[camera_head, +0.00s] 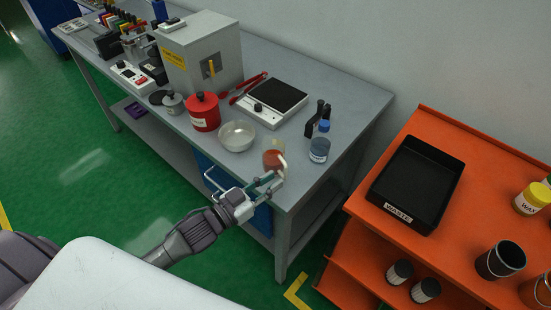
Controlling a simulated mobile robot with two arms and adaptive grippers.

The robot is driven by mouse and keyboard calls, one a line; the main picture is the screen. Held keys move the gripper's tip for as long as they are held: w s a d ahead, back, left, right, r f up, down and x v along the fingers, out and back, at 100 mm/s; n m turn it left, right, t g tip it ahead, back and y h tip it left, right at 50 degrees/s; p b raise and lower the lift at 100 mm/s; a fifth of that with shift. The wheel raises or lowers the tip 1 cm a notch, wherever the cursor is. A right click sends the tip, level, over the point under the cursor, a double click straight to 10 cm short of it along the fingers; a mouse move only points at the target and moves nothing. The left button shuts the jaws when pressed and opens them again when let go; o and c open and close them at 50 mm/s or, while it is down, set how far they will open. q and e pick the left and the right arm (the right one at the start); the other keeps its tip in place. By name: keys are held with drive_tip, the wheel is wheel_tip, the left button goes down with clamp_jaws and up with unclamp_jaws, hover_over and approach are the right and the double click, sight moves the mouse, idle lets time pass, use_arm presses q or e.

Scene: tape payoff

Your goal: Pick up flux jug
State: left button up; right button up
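A small jug (272,159) with reddish-brown contents stands near the front right corner of the grey workbench; I take it as the flux jug, though no label on it is readable. My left gripper (276,178) reaches in from the lower left, its fingers at the near side of the jug and overlapping its lower part. A pale curved piece at the jug's right side may be its handle or a fingertip. I cannot tell whether the fingers touch or close on it. My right gripper is not in view.
A metal bowl (237,135), a red canister (204,112), a hot plate (275,101) and a blue-capped bottle (320,146) stand close around the jug. An orange cart with a black waste tray (417,182) is at the right, across a gap.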

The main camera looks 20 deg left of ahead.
sight(285, 177)
use_arm(q)
drive_tip(key=x, duration=0.2)
drive_tip(key=p+x, duration=0.1)
drive_tip(key=x, duration=0.2)
drive_tip(key=shift+d+f, duration=0.15)
drive_tip(key=shift+f, duration=0.05)
clamp_jaws()
drive_tip(key=shift+r, duration=0.1)
